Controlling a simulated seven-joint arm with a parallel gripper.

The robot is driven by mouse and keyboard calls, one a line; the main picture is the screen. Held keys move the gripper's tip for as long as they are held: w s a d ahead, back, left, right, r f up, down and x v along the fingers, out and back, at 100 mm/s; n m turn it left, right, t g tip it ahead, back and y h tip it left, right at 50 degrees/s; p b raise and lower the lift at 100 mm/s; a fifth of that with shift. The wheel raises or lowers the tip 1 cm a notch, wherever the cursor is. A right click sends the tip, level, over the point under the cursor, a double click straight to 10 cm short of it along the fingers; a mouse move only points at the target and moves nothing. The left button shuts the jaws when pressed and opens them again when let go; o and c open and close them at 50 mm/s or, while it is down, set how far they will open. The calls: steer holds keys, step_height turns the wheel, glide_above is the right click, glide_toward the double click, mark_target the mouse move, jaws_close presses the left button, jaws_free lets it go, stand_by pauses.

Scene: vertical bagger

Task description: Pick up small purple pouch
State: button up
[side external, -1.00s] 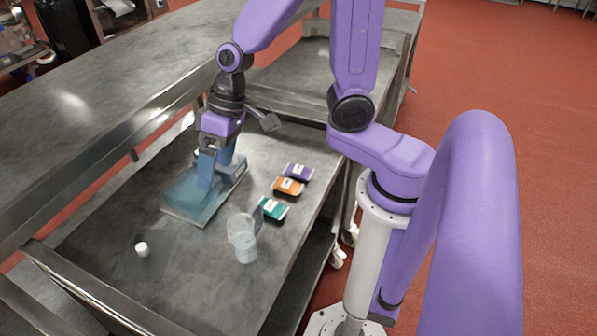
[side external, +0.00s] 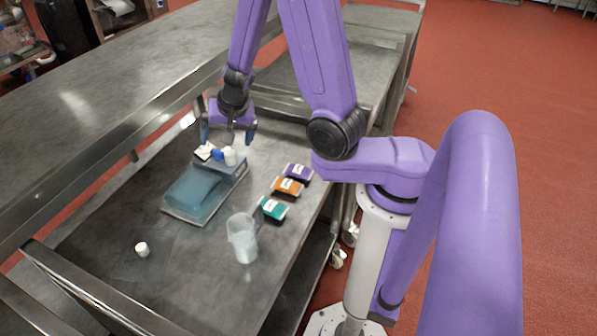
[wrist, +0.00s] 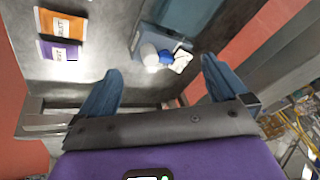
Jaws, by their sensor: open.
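The small purple pouch (side external: 298,172) with a white label lies flat on the metal table, at the far end of a row of three pouches. In the wrist view the purple pouch (wrist: 58,51) is at the upper left, outside my jaws. My gripper (side external: 229,140) is open and empty, above the far end of the blue-grey device, to the left of the purple pouch. In the wrist view my blue fingers (wrist: 160,82) are wide apart, pointing toward several small items.
An orange pouch (side external: 287,187) and a teal pouch (side external: 273,208) lie beside the purple one. The blue-grey device (side external: 195,190) carries a white cap (side external: 230,156), a blue cap (side external: 218,154) and a white packet (side external: 205,151). A clear beaker (side external: 243,239) and a white cap (side external: 142,249) stand nearer.

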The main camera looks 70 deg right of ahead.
steer(key=s+d+f+m+g+h, duration=0.2)
steer(key=s+d+m, duration=0.1)
steer(key=s+d, duration=0.2)
steer(key=m+g+h, duration=0.1)
steer(key=m+g, duration=0.1)
steer(key=m, duration=0.2)
glide_toward(298, 169)
steer(key=shift+x, duration=5)
steer(key=shift+w, duration=0.1)
steer(key=c, duration=0.8)
